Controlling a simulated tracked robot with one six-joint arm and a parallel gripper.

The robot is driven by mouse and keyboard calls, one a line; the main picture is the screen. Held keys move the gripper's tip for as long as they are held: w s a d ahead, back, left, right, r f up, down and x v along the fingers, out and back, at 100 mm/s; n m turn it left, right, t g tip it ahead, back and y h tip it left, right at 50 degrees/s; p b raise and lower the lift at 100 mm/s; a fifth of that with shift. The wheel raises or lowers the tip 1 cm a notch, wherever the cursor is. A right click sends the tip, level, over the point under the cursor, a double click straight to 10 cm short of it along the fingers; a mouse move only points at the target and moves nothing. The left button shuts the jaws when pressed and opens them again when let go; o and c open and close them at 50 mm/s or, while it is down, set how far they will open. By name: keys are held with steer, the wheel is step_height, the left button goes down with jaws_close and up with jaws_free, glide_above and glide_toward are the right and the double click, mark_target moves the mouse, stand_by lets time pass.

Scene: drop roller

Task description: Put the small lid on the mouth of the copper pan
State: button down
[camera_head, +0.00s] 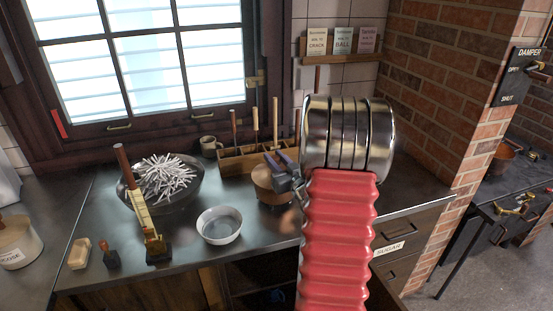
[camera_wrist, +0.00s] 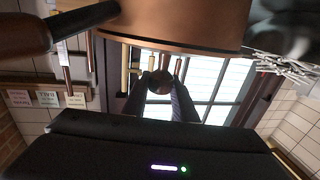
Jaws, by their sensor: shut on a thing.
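The copper pan (camera_head: 268,190) stands on the dark counter, partly hidden behind my arm. It fills the top of the upside-down wrist view (camera_wrist: 185,15), with a dark handle (camera_wrist: 40,32) to the left. My gripper (camera_head: 278,163) is at the pan's top edge in the head view. In the wrist view its two fingers (camera_wrist: 160,84) are shut on a small round brown knob, which I take as part of the small lid (camera_wrist: 160,82). The lid's plate cannot be told apart from the pan's rim, so I cannot tell whether it touches the mouth.
A pale metal bowl (camera_head: 219,226) stands left of the pan. Farther left are a dark bowl of white sticks (camera_head: 165,180) and a yellow tool with a red-brown handle (camera_head: 147,220). A wooden tool rack (camera_head: 238,160) stands behind, under the window.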

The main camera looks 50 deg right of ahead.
steer(key=shift+f, duration=0.1)
steer(key=c, duration=1.4)
jaws_free()
steer(key=shift+c, duration=0.2)
steer(key=shift+s, duration=0.15)
steer(key=v, duration=1.1)
steer(key=shift+s+a, duration=0.2)
steer(key=shift+s, duration=0.15)
steer(key=shift+w, duration=0.1)
